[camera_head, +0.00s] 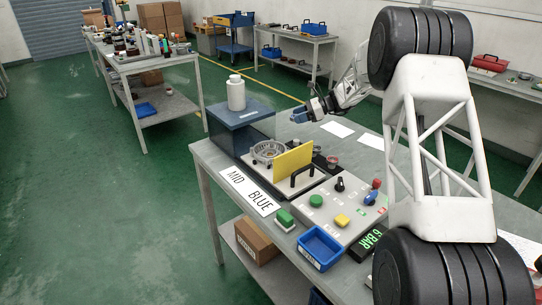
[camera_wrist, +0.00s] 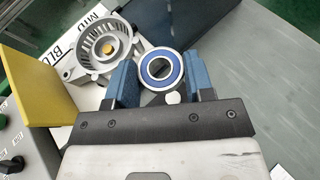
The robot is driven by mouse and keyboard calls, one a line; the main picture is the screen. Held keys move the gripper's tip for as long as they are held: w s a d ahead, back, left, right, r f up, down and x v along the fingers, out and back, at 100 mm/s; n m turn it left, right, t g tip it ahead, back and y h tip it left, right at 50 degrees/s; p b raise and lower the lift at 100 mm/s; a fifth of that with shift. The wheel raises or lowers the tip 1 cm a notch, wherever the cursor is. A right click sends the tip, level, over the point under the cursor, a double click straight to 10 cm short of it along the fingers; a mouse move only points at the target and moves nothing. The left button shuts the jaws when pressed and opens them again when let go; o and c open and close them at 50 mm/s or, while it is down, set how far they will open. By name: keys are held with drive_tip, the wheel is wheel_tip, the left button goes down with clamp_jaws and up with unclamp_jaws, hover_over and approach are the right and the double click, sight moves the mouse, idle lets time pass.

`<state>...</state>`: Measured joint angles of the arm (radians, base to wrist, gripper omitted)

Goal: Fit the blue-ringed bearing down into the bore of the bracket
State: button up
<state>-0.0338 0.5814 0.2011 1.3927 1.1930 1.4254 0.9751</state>
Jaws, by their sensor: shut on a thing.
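My gripper (camera_wrist: 161,76) is shut on the blue-ringed bearing (camera_wrist: 160,56), which sits between its two blue fingers with its round face and open centre toward the wrist camera. In the head view my gripper (camera_head: 302,116) is above the table, behind and to the right of the bracket; the bearing is too small to make out there. The grey metal bracket (camera_head: 268,151) lies on a fixture on the table. In the wrist view the bracket (camera_wrist: 84,65) is left of the bearing and apart from it, with a round slotted opening and a brass-coloured centre.
A yellow upright plate (camera_head: 293,161) stands close in front of the bracket. A dark blue box (camera_head: 240,112) with a white bottle (camera_head: 236,93) stands behind it. A button panel (camera_head: 335,207) and a blue bin (camera_head: 320,248) are nearer. The table right of my gripper is mostly clear.

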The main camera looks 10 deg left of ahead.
drive_tip(key=g, duration=0.1)
hover_over(274, 146)
drive_tip(key=s, duration=0.6)
drive_tip(key=shift+w+d+f+n, duration=0.1)
drive_tip(key=shift+w+f+n, duration=0.1)
drive_tip(key=shift+f, duration=0.15)
drive_tip(key=shift+w+d+f+n, duration=0.1)
drive_tip(key=shift+f+n, duration=0.1)
drive_tip(key=shift+f, duration=0.1)
drive_tip(key=shift+f, duration=0.3)
drive_tip(key=shift+f, duration=2.3)
drive_tip(key=shift+f, duration=0.25)
drive_tip(key=o, duration=1)
drive_tip(key=shift+f, duration=0.1)
drive_tip(key=shift+d, duration=0.15)
drive_tip(key=shift+v, duration=3.8)
